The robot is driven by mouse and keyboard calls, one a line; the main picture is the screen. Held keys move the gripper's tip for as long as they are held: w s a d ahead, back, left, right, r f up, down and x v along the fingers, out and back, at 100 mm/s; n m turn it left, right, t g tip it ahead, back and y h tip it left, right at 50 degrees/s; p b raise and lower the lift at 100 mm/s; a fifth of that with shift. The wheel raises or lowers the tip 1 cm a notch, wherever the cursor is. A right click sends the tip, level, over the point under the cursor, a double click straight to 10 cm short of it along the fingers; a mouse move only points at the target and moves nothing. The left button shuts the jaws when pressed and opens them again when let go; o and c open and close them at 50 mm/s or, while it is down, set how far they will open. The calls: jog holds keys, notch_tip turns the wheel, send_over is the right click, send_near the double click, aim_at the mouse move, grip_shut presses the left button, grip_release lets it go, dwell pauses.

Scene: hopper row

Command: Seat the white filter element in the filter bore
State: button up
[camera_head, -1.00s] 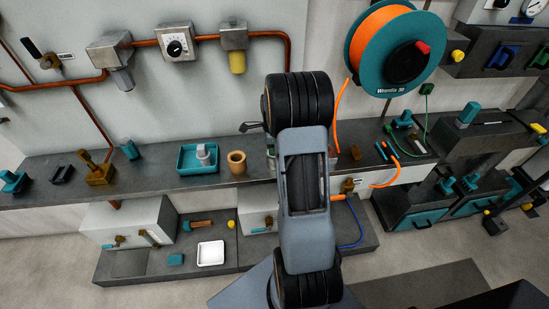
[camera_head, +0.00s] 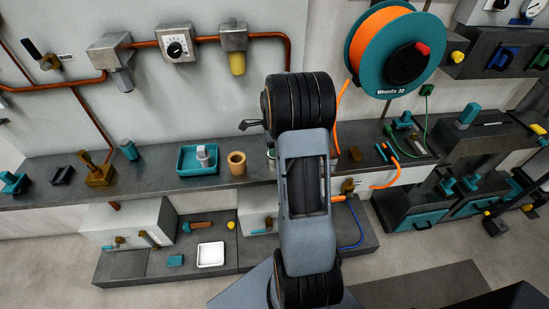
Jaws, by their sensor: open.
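A pale whitish cylinder (camera_head: 203,153), which looks like the white filter element, stands in the teal tray (camera_head: 184,168) on the long grey bench. A tan open-topped cup (camera_head: 237,163) stands just right of the tray, apart from it. I cannot tell whether this cup is the filter bore or whether the bore is elsewhere. My arm rises through the middle of the view and covers the bench right of the cup.
The bench (camera_head: 335,172) holds a brass-coloured block (camera_head: 100,176) and a teal cylinder (camera_head: 130,149) at left. Below are a lower shelf (camera_head: 118,264) and a white tray (camera_head: 211,254). An orange hose reel (camera_head: 398,48) hangs at upper right, its hose hanging right of my arm.

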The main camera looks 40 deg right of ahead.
notch_tip(320, 180, up, 12)
jog(key=shift+r, duration=0.25)
dwell(0.6)
jog(key=s+a+n+t, duration=0.2)
jog(key=s+a+n, duration=0.5)
jog(key=a+n, duration=0.4)
jog(key=s+a+n+t, duration=0.1)
jog(key=s+a+n, duration=0.7)
jog(key=a+n, duration=0.3)
jog(key=shift+s+a+n+t, duration=0.25)
jog(key=shift+n+t, duration=0.15)
jog(key=shift+n, duration=0.5)
jog(key=shift+r, duration=0.1)
